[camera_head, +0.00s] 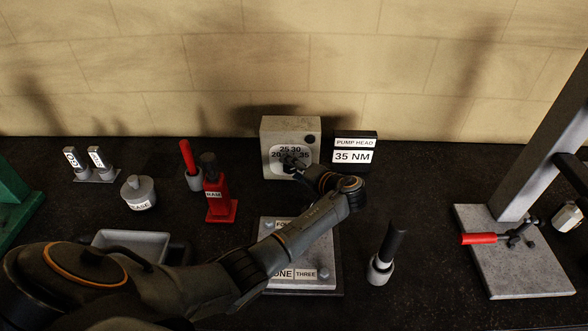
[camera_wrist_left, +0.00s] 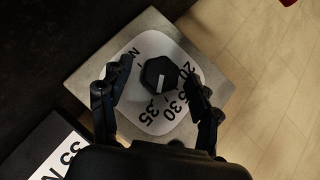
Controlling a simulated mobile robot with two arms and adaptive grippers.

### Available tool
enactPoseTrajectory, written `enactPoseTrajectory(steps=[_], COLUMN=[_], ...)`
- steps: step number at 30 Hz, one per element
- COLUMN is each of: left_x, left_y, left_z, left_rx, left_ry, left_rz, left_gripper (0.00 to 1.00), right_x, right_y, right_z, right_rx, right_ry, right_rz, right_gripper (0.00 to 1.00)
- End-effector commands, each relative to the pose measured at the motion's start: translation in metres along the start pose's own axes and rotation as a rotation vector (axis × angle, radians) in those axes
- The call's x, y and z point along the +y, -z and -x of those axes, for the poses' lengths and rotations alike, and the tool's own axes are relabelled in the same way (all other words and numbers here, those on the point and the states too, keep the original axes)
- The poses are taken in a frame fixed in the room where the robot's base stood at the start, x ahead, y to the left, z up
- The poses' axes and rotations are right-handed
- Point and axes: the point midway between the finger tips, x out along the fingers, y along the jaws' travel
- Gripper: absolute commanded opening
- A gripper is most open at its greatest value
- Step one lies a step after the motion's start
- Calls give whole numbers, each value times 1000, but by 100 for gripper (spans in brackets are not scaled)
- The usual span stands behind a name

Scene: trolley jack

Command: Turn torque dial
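The torque dial is a dark knob (camera_wrist_left: 158,76) on a white rounded face (camera_wrist_left: 150,112) with numbers including 20, 25, 30 and 35. A white mark shows on the knob, but I cannot tell exactly which number it points to. The face is on the front of a grey box (camera_head: 272,133) against the back wall. My left gripper (camera_head: 293,163) is at the dial in the head view and hides part of it. In the left wrist view its fingers (camera_wrist_left: 155,88) are open on either side of the knob, with gaps to it. My right gripper is not in view.
A sign reading PUMP HEAD 35 NM (camera_head: 354,148) stands right of the box. A red ram (camera_head: 217,195), a grease pot (camera_head: 138,192) and a grey tray (camera_head: 130,243) are left. A labelled plate (camera_head: 305,285) lies under my arm. A dark-handled tool (camera_head: 381,267) stands right.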

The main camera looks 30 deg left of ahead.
Motion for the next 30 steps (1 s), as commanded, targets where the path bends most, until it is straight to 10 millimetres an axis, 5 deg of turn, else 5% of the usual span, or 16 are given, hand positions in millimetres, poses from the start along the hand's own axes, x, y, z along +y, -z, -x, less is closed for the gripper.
enactPoseTrajectory(steps=[8,21,30], left_x=[0,1,0], left_y=[1,0,0], left_z=[9,71,75], left_rx=[2,1,-1], left_ry=[-1,-1,0], left_rz=[2,0,0], left_gripper=[62,62,62], right_x=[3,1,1], right_y=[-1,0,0], right_z=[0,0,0], right_rx=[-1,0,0], right_ry=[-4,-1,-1], right_rz=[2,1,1], right_gripper=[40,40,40])
